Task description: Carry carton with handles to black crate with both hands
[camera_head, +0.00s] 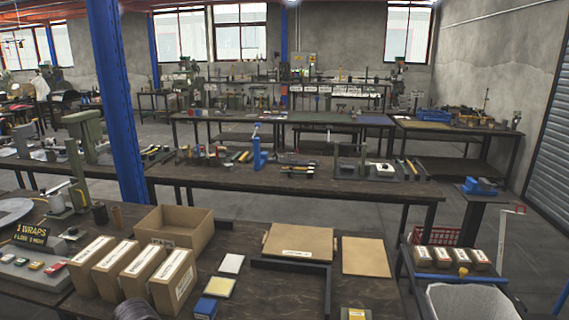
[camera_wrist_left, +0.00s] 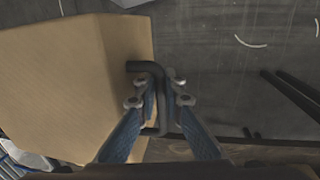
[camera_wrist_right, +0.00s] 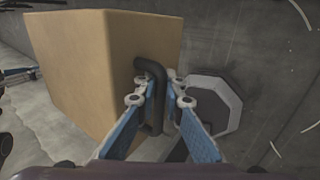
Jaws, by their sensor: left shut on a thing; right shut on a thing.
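The carton with handles is a plain tan box (camera_wrist_left: 60,80) in the left wrist view and also shows in the right wrist view (camera_wrist_right: 90,65). A dark bent handle stands out from its side in each wrist view. My left gripper (camera_wrist_left: 158,100) is shut on one handle (camera_wrist_left: 147,67). My right gripper (camera_wrist_right: 160,98) is shut on the other handle (camera_wrist_right: 152,68). Grey floor shows beyond the carton in both wrist views. Neither gripper nor the held carton can be clearly made out in the head view. I cannot identify a black crate in any view.
In the head view, a dark worktable (camera_head: 115,222) holds an open cardboard box (camera_head: 178,228), several upright cartons (camera_head: 174,282) and flat cardboard sheets (camera_head: 365,256). A blue post (camera_head: 119,100) rises behind it. A grey bin (camera_head: 470,300) and small cart stand at the lower right.

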